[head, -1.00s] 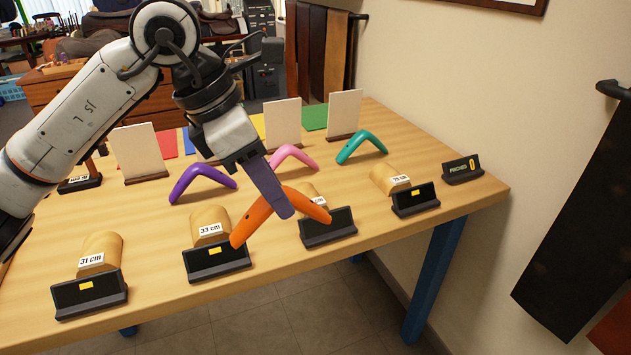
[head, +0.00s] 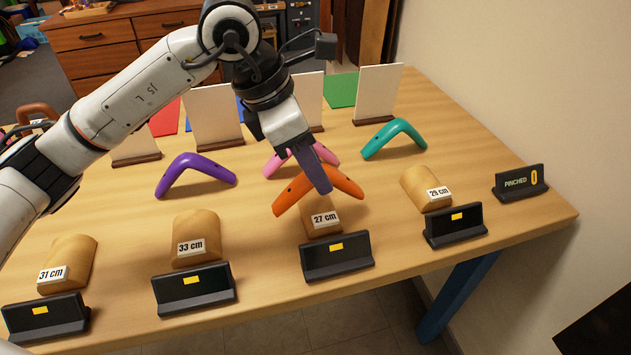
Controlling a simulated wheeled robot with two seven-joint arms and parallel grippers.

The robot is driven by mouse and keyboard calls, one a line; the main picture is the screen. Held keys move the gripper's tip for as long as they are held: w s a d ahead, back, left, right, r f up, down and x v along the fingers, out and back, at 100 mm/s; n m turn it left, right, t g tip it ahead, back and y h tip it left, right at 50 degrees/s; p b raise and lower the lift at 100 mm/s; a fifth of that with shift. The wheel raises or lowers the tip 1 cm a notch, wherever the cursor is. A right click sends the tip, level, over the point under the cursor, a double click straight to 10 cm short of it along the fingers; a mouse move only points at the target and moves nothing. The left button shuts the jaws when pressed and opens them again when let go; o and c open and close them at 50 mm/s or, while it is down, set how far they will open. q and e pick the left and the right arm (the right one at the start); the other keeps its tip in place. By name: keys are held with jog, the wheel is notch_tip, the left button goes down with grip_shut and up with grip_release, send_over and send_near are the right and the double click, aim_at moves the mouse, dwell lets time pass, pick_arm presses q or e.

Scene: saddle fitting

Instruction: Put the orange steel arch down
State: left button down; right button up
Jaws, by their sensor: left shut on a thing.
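My left gripper (head: 318,180) points down and is shut on the top of the orange steel arch (head: 345,184). The arch is upright, with its legs spread left and right. It shows at the wooden block marked 27 cm (head: 322,229), one leg to each side of the block's upper part. I cannot tell whether the arch touches the block or the table, or hangs just above. The gripper finger hides part of the arch's peak. My right gripper is not in view.
Wooden blocks marked 31 cm (head: 72,262), 33 cm (head: 193,231) and 29 cm (head: 422,186) stand on the table (head: 450,270). Purple (head: 180,166), pink (head: 272,163) and teal (head: 400,133) arches stand behind. Black holders line the front. A "PINCHED 0" sign (head: 520,183) stands right.

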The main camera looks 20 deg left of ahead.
pick_arm(q)
jog(key=shift+f, duration=1.65)
jog(key=c, duration=1.4)
grip_release()
jog(key=shift+f, duration=0.1)
jog(key=v, duration=1.2)
